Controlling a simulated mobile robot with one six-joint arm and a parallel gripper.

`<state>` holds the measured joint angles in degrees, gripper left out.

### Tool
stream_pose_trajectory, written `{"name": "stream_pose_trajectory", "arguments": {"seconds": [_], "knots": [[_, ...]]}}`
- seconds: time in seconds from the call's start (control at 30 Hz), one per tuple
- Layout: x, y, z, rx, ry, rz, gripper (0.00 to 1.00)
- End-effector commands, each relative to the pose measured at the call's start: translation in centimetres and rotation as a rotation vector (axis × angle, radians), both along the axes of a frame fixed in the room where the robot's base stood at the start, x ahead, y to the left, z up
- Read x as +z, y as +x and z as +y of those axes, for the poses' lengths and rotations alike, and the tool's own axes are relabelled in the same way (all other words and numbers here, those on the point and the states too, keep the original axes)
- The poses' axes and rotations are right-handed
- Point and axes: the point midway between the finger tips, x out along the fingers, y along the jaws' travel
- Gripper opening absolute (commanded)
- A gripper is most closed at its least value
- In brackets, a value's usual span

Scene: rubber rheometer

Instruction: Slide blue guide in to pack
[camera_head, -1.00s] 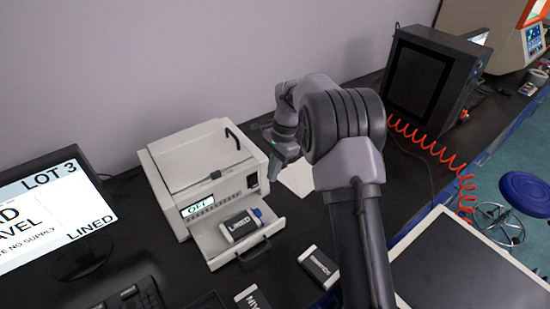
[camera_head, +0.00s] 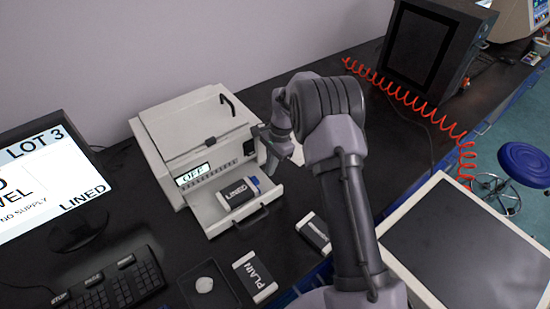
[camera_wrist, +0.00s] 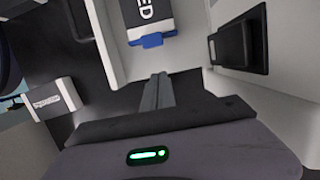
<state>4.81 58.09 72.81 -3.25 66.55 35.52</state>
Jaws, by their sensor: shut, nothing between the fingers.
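The pack (camera_head: 236,193) labelled LINED lies in the pulled-out drawer (camera_head: 218,227) of the white machine. The blue guide (camera_head: 254,182) sticks out of its right end. In the wrist view the pack (camera_wrist: 147,17) is at the top, and the blue guide (camera_wrist: 152,40) protrudes from its near end. My gripper (camera_head: 268,168) is just right of the drawer, close to the guide. In the wrist view my gripper (camera_wrist: 158,78) is shut and empty, its fingers pointing at the guide with a gap between them.
The white machine (camera_head: 190,130) stands behind the drawer, its display reading OFF. A PLAIN pack (camera_head: 255,276), another pack (camera_head: 314,233) and a dark tray (camera_head: 186,285) lie in front. A monitor (camera_head: 50,180) and keyboard (camera_head: 110,285) are left. A red coiled cable (camera_head: 420,107) crosses the right.

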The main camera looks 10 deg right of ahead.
Motion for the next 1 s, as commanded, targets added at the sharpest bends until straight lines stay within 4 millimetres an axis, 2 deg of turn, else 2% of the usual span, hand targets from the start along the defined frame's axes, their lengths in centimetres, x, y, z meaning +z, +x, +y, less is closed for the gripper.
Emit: {"name": "stream_pose_trajectory", "arguments": {"seconds": [0.1, 0.2, 0.67, 0.9, 1.0], "knots": [[0.1, -0.6, 1.8, 0.002, 0.0, -0.003, 0.0], [0.2, -0.9, 2.6, 0.001, -0.001, -0.004, 0.0], [0.4, -1.2, 3.2, 0.001, 0.0, -0.004, 0.0], [0.4, -2.4, 6.2, 0.003, 0.0, -0.003, 0.0], [0.3, -2.6, 6.5, 0.0, 0.0, -0.002, 0.0]]}}
